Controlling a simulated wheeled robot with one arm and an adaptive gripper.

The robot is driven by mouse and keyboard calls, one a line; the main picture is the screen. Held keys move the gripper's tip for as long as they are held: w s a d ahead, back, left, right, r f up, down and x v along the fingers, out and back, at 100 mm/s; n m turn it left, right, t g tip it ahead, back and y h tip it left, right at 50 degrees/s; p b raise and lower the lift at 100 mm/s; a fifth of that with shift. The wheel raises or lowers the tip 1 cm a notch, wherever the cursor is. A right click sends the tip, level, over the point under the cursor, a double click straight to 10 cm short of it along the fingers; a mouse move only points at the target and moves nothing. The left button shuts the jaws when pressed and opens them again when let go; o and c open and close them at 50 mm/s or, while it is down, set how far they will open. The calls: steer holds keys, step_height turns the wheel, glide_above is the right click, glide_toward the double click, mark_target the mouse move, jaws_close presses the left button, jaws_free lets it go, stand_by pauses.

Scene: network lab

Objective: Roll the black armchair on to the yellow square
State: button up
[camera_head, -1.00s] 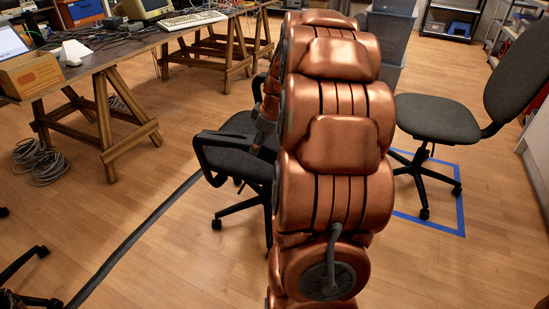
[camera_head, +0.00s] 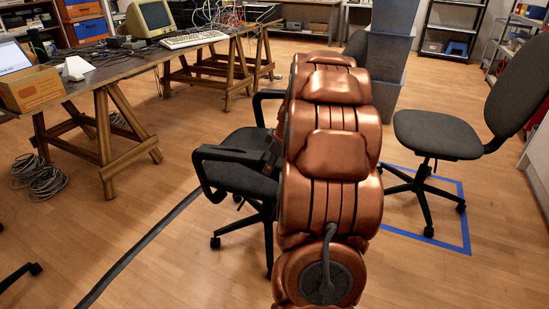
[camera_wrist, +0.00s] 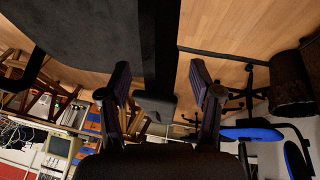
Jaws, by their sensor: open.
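The black armchair stands left of my arm in the head view; its dark seat (camera_head: 240,180) and near armrest (camera_head: 232,154) show, and my arm hides much of the rest. My gripper (camera_wrist: 160,78) is open in the wrist view, with its two fingers apart. A black bar (camera_wrist: 158,45) with a block at its end, seemingly part of the armchair, lies between the fingers; I cannot tell if they touch it. A large dark grey surface, seemingly the seat (camera_wrist: 75,35), fills the upper left there. No yellow square shows in any view.
A chair without armrests (camera_head: 437,135) stands at a blue taped square (camera_head: 466,225) on the right. A wooden desk (camera_head: 105,80) stands at left, with cable coils (camera_head: 40,178) beneath. Grey bins (camera_head: 388,60) stand behind my arm. A dark floor strip (camera_head: 140,248) crosses the foreground floor.

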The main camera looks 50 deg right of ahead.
steer(key=shift+b+x, duration=0.3)
steer(key=shift+x, duration=1.85)
jaws_close()
